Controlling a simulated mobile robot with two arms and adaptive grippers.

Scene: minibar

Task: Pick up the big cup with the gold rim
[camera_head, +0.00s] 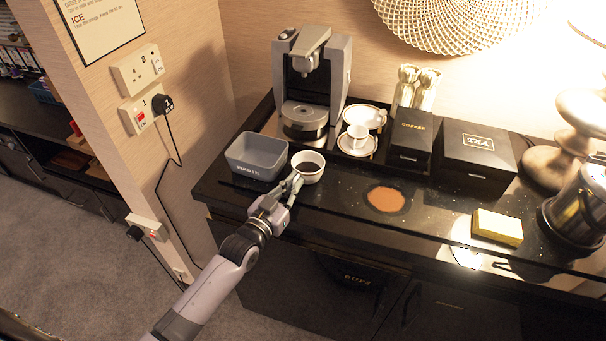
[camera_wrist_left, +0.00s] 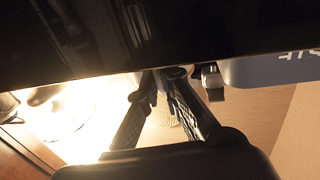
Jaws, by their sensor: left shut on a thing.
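A white cup (camera_head: 309,171), the largest cup in view, is at the counter's left part, just right of the grey bin. Its rim looks brownish; I cannot clearly make out gold. My left gripper (camera_head: 294,186) reaches it from the front and is shut on its near side. The cup looks upright; I cannot tell whether it touches the counter. In the left wrist view the two dark fingers (camera_wrist_left: 168,84) show close together, and the cup is not clearly seen. My right gripper is not in view.
A grey bin (camera_head: 256,153) stands close left of the cup. A coffee machine (camera_head: 311,85) and small cups on saucers (camera_head: 358,142) are behind. Black coffee (camera_head: 410,133) and tea boxes (camera_head: 478,155), a brown spill (camera_head: 385,199) and a sponge (camera_head: 497,227) are to the right.

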